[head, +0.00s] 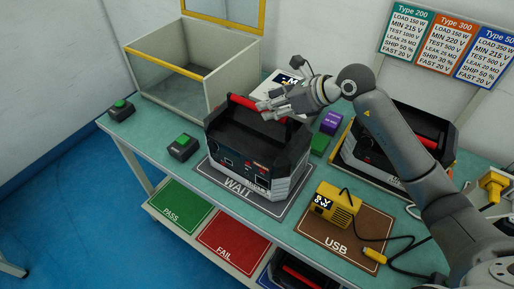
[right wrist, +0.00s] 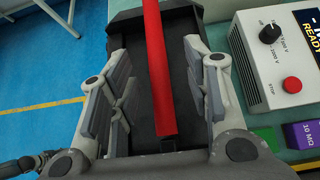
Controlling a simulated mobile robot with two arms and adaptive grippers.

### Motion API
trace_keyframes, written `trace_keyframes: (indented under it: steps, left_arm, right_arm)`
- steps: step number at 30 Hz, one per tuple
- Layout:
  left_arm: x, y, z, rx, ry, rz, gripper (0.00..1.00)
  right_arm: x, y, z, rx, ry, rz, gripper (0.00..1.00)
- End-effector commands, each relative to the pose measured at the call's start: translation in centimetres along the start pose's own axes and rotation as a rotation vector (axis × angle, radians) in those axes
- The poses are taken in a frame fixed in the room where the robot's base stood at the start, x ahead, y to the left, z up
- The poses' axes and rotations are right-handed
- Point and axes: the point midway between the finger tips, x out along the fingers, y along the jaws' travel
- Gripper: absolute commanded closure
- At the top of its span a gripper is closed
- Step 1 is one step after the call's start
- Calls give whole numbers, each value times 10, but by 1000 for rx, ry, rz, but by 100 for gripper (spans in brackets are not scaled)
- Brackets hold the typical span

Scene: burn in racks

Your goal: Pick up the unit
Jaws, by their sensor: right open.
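The unit (head: 238,168) is a black and grey box with a red top handle (head: 243,101). It stands upright on the WAIT mat (head: 212,176). My right gripper (head: 272,108) is over the top of the unit at its handle. In the right wrist view the open gripper (right wrist: 163,88) has its fingers on either side of the red handle (right wrist: 160,60), with a gap on both sides. The handle's far part is partly hidden by the gripper in the head view. My left gripper is not clearly seen.
A second unit (head: 432,128) stands at the right behind my right arm. A yellow USB device (head: 337,205) with a cable sits front right. A walled bin (head: 165,82) is back left. A tester (right wrist: 272,60) and purple block (right wrist: 302,134) stand close beside the unit.

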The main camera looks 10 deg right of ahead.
Motion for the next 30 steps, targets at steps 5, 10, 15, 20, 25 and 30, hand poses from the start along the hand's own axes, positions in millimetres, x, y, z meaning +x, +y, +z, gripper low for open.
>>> trace_keyframes:
  steps: [5,10,15,20,25,30]
  left_arm:
    - [-11,-2,-16,2,24,-2,59]
    - [-26,-8,-57,2,86,-9,59]
    - [-29,-8,-56,2,82,-9,59]
    - [-28,-5,-37,2,54,-6,59]
    - [-27,-4,-26,2,38,-4,59]
    - [-27,-4,-28,1,40,-4,59]
  right_arm:
    - [12,4,2,2,0,4,55]
    - [36,9,2,3,-1,4,55]
    - [51,8,0,1,-1,2,55]
    - [54,8,-1,0,-1,0,55]
    - [54,8,-1,0,-1,0,63]
    - [54,8,-1,0,-1,1,85]
